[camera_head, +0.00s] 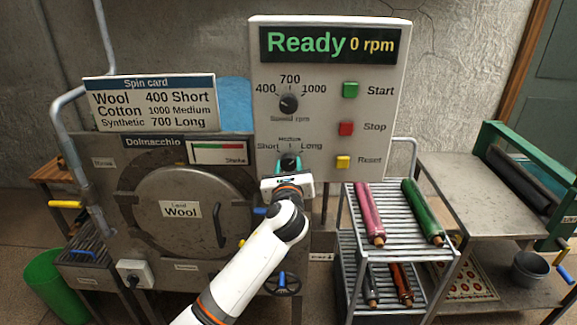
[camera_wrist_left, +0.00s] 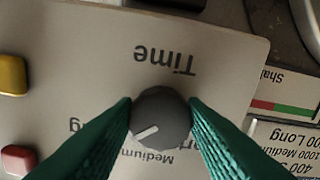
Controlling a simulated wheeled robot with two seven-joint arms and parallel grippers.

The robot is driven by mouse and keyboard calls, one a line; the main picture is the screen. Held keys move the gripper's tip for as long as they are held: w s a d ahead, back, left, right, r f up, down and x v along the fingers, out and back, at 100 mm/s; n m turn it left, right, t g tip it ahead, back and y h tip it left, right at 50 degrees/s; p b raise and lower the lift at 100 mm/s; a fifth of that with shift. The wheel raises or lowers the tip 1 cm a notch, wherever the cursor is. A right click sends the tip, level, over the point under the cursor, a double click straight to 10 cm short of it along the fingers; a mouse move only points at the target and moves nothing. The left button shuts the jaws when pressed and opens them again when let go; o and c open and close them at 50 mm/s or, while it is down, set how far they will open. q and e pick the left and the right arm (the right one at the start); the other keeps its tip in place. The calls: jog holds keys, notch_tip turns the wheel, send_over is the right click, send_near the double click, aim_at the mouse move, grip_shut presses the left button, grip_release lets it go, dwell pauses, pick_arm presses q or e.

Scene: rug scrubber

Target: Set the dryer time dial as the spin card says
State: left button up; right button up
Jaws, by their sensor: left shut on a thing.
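The dark time dial (camera_head: 288,160) is on the pale control panel (camera_head: 327,60), under Medium, with Short at left and Long at right. My left gripper (camera_head: 289,167) is shut on it, one green finger on each side. In the left wrist view, upside down, the dial (camera_wrist_left: 160,118) sits between the fingertips (camera_wrist_left: 160,122). Its white mark points between Medium and Long, nearer Long. The spin card (camera_head: 150,102) reads Wool 400 Short, Cotton 1000 Medium, Synthetic 700 Long. The load label (camera_head: 180,209) reads Wool. My right gripper is not in view.
The speed dial (camera_head: 289,103) is above the time dial. Green start (camera_head: 350,90), red stop (camera_head: 346,128) and yellow reset (camera_head: 343,162) buttons are to the right. The display (camera_head: 327,45) reads Ready 0 rpm. A rack (camera_head: 393,205) with rolled rugs stands right of my arm.

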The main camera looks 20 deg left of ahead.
pick_arm(q)
jog(key=n, duration=0.2)
jog(key=shift+n, duration=0.4)
jog(key=n, duration=0.2)
jog(key=shift+d+n, duration=0.1)
jog(key=shift+n, duration=0.3)
jog(key=n, duration=0.5)
jog(key=n+b, duration=0.1)
jog(key=n, duration=0.4)
jog(key=shift+n+b, duration=0.4)
jog(key=n+b, duration=0.1)
jog(key=n, duration=0.4)
jog(key=shift+r, duration=0.1)
jog(key=shift+n, duration=0.4)
jog(key=o, duration=1)
